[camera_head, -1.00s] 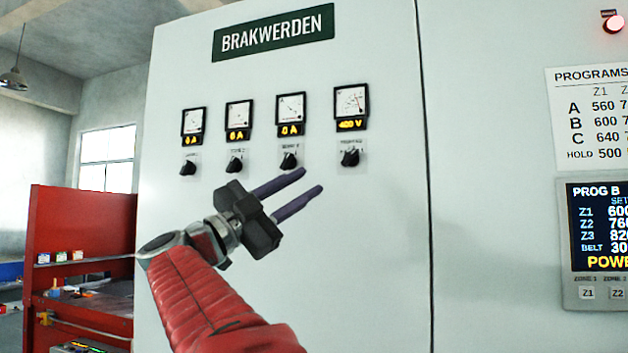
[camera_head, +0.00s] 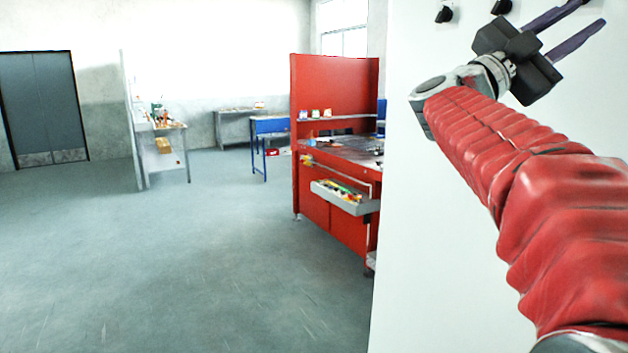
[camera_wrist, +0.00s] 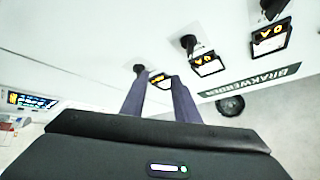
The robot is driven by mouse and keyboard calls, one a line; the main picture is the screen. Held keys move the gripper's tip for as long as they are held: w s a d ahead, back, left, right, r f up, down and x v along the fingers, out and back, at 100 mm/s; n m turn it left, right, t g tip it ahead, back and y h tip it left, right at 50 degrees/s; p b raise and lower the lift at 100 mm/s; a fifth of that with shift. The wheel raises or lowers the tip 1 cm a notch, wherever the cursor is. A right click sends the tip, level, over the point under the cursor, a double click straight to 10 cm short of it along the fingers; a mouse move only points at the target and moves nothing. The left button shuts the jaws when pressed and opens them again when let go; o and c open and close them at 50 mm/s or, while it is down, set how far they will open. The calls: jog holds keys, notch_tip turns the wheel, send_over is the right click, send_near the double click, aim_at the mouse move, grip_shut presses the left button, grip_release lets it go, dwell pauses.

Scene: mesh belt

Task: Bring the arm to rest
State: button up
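My arm (camera_head: 500,160), in a red quilted sleeve, reaches from the lower right up to my gripper (camera_head: 594,12) at the top right of the head view. The arm is raised and bent, not folded. Its two purple fingers are apart with nothing between them, so the gripper is open and empty. It is in front of the pale cabinet (camera_head: 440,250). In the wrist view my gripper (camera_wrist: 160,80) points at the cabinet front, seen upside down; the distance to it cannot be told.
Black knobs (camera_head: 443,14) and meters (camera_wrist: 270,40) are on the cabinet front close to my gripper. A red workbench (camera_head: 335,205) with an open drawer (camera_head: 342,198) stands left of the cabinet. The floor (camera_head: 180,270) on the left is clear. A grey door (camera_head: 42,105) is far left.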

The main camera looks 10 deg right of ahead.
jog(key=w+a+f+n+t+y, duration=0.3)
jog(key=w+f+n+t+y, duration=0.15)
jog(key=w+n+t, duration=0.4)
jog(key=w+a+f+n+t+y, duration=0.45)
jog(key=w+n+t, duration=0.3)
jog(key=t, duration=0.25)
jog(key=w+a+f+n+g+y, duration=0.1)
jog(key=a+f+n+y, duration=0.4)
jog(key=f, duration=0.4)
jog(key=w+a+f+n+g+y, duration=0.1)
jog(key=a+f+n+y, duration=0.2)
jog(key=a+f+y, duration=0.45)
jog(key=s+a+f+n+g+y, duration=0.1)
jog(key=s+a+f+g+y, duration=0.25)
jog(key=f, duration=0.55)
jog(key=s+a+f+n+g, duration=0.2)
jog(key=s+a+f, duration=0.2)
jog(key=s+f, duration=0.4)
jog(key=s+a+f+n+g, duration=0.1)
jog(key=s+f+g, duration=0.1)
jog(key=s+f, duration=0.5)
jog(key=s+a+f+n+g, duration=0.1)
jog(key=s+f, duration=0.6)
jog(key=s, duration=0.7)
jog(key=shift+a+g+h, duration=0.3)
jog(key=shift+a+g, duration=0.25)
jog(key=shift+g, duration=0.45)
